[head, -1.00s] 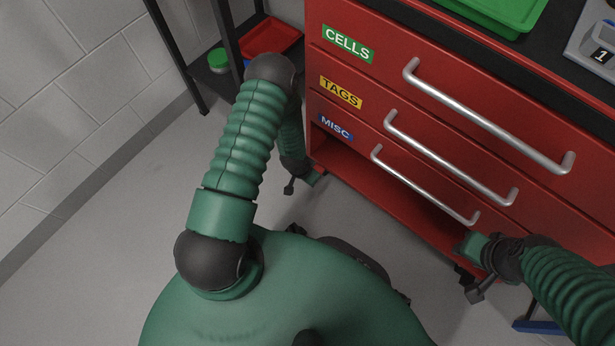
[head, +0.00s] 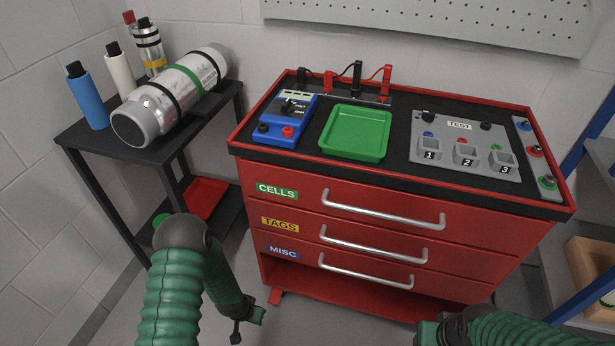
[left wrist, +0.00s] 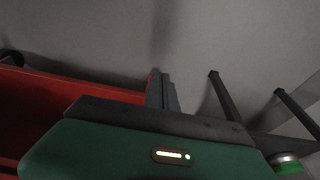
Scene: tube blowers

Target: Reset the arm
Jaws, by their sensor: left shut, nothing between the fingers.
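My left arm comes in at the lower left of the head view. Its gripper (head: 244,328) hangs low in front of the cabinet's left side and holds nothing. The left wrist view shows its shut fingers (left wrist: 162,90) above the grey floor, touching nothing that I can see. My right arm comes in at the bottom right of the head view. Its wrist is low in front of the cabinet, and its fingers are below the picture's edge. The red cabinet (head: 262,215) has drawers labelled CELLS, TAGS and MISC, all closed.
On the cabinet top are a blue meter (head: 284,121), a green tray (head: 356,149) and a grey TEST block (head: 465,175). A black side table (head: 135,158) at left bears a metal cylinder (head: 175,92) and several bottles. A blue frame and a wooden box (head: 590,285) stand at right.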

